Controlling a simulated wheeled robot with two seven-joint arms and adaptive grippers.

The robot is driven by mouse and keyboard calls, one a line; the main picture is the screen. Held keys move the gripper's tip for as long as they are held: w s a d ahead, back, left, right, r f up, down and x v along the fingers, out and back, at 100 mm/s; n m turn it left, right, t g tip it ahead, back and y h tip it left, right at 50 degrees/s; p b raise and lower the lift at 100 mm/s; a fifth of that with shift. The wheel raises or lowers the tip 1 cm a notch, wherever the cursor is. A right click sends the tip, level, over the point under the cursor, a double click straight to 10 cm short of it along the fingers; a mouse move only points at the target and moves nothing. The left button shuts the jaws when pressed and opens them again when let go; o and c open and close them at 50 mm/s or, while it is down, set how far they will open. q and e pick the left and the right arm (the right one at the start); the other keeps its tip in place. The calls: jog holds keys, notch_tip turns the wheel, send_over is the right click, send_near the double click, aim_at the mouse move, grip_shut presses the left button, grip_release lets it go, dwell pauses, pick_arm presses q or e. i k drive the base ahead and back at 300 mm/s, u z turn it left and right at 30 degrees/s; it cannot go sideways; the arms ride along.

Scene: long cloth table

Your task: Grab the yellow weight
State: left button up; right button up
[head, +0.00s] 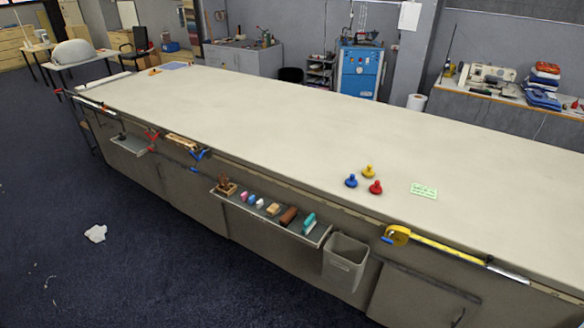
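The yellow weight (369,171) is a small knobbed piece standing on the long pale cloth table (270,125), toward its near right part. A blue weight (351,181) stands just to its left and a red weight (375,187) stands just in front of it. The three are close together but look apart. Neither of my grippers shows in the head view.
A green card (423,190) lies right of the weights. A yellow tool (400,235) hangs on the table's near edge. Below the edge are a shelf (310,238) with several small items and a grey bin (345,262). The tabletop around the weights is mostly clear.

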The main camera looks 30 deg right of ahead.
aim_at(369, 173)
jog(key=u, duration=0.5)
jog(key=i, duration=1.35)
jog(key=z, duration=0.35)
